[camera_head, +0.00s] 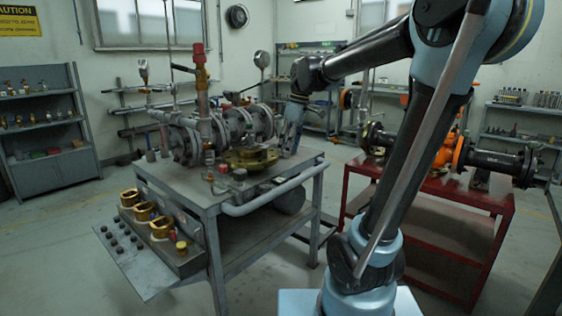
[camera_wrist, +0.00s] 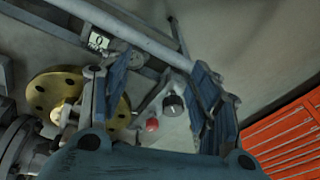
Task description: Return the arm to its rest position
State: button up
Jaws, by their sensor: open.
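My gripper (camera_head: 291,125) is at the right side of the grey workbench (camera_head: 205,197), by the right end of the pipe assembly (camera_head: 215,135). In the wrist view my gripper (camera_wrist: 160,100) shows two blue fingers spread apart, with nothing between them. A round brass flange with bolt holes (camera_wrist: 62,92) is left of the fingers in the wrist view. The brass flange (camera_head: 250,158) also shows in the head view, on the bench to the left of my gripper. Whether a finger touches the assembly cannot be told.
A red-topped valve (camera_head: 199,65) stands up from the bench. A grey pipe rail (camera_head: 268,198) runs along its front. A red bench (camera_head: 440,190) with an orange valve (camera_head: 452,150) is at right. An orange drawer cabinet (camera_wrist: 285,135) shows at right in the wrist view. Shelves (camera_head: 45,125) stand left.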

jog(key=s+d+f+m+t+h, duration=0.2)
jog(key=s+d+f+m, duration=1.1)
jog(key=s+f, duration=0.7)
jog(key=d, duration=0.3)
jog(key=shift+s+d+m, duration=0.15)
jog(key=shift+d+m, duration=0.05)
jog(key=shift+m, duration=0.1)
